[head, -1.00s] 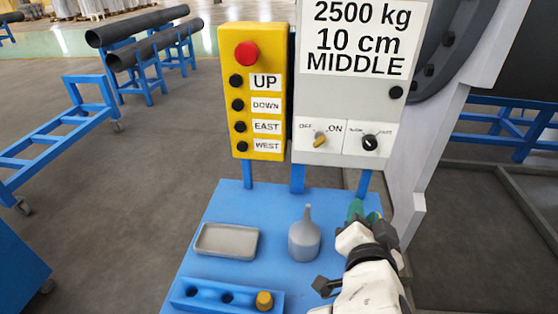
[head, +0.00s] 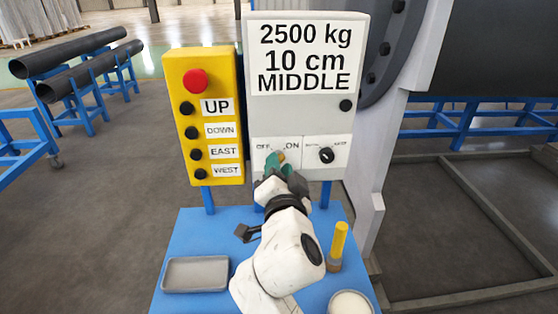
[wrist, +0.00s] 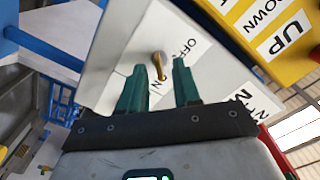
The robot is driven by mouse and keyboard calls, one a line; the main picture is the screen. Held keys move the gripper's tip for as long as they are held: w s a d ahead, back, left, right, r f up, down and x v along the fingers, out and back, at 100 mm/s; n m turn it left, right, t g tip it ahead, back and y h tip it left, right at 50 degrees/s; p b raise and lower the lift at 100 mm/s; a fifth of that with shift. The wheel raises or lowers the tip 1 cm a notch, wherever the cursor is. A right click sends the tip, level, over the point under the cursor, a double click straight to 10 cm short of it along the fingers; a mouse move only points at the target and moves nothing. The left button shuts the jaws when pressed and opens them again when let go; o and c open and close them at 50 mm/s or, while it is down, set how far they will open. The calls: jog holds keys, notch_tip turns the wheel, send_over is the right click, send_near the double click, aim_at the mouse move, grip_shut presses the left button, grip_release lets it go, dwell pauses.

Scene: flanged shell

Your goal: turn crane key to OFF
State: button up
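The crane key (head: 281,156) is a small yellow knob on the white OFF/ON label of the grey control box (head: 300,110). My gripper (head: 280,165) is raised in front of this label and hides part of the key and lettering in the head view. In the wrist view, the key (wrist: 160,66) shows between and just beyond the two green fingertips of my gripper (wrist: 159,66). The fingers are apart, with a gap on both sides of the key. The OFF lettering (wrist: 183,47) is beside the key, near the right finger.
A black knob (head: 326,155) sits right of the key. A yellow button box (head: 203,115) with a red button stands left. Below, a blue table (head: 190,232) holds a grey tray (head: 195,274), a yellow-handled item (head: 338,242) and a pale round container (head: 350,302).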

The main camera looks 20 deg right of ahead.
jog(key=shift+w+d, duration=0.25)
jog(key=shift+w, duration=0.45)
jog(key=shift+c, duration=0.3)
grip_shut()
